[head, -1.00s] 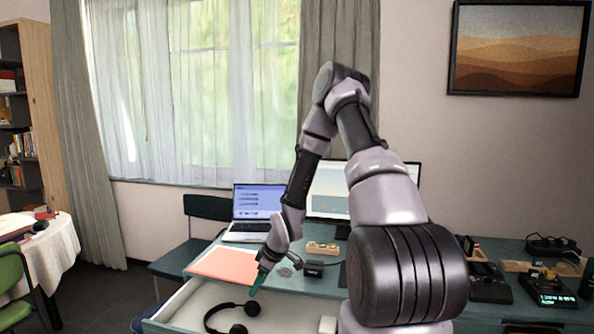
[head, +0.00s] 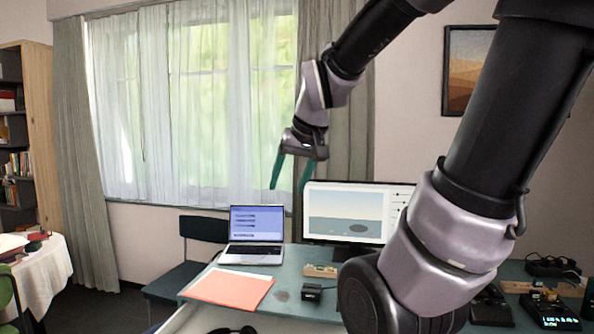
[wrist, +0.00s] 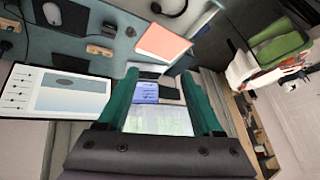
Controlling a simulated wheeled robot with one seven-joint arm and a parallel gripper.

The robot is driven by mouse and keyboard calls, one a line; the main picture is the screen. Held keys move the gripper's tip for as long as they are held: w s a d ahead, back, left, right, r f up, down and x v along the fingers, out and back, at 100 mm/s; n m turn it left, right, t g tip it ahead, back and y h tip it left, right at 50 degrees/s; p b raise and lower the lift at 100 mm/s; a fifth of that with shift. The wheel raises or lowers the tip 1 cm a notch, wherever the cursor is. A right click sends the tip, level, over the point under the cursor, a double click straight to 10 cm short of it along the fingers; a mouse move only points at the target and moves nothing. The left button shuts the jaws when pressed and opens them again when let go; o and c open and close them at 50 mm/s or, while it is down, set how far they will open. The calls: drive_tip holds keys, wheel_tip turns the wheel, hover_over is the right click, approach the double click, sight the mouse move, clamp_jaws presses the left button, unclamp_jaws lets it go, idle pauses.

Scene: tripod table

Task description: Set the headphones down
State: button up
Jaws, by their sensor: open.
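The black headphones (head: 234,330) lie in the open white drawer (head: 190,320), and only their top edge shows at the bottom of the head view. They also show at the top of the wrist view (wrist: 171,8), partly cut off. My gripper (head: 288,188) is high above the desk, in front of the curtained window, well apart from the headphones. Its two green fingers are spread with nothing between them, as the wrist view also shows (wrist: 159,76).
On the desk stand a laptop (head: 253,236), a monitor (head: 345,222), an orange folder (head: 228,288) and a small black box (head: 312,292). Chargers and devices (head: 548,306) crowd the right side. A dark chair (head: 203,230) stands behind the desk's left end.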

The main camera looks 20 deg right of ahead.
drive_tip(key=s+r+m, duration=0.2)
drive_tip(key=s+r, duration=0.1)
drive_tip(key=s, duration=0.3)
drive_tip(key=shift+s+a+r+t+y, duration=0.2)
drive_tip(key=shift+a+t+y, duration=0.1)
drive_tip(key=shift+a+y, duration=0.15)
idle(0.9)
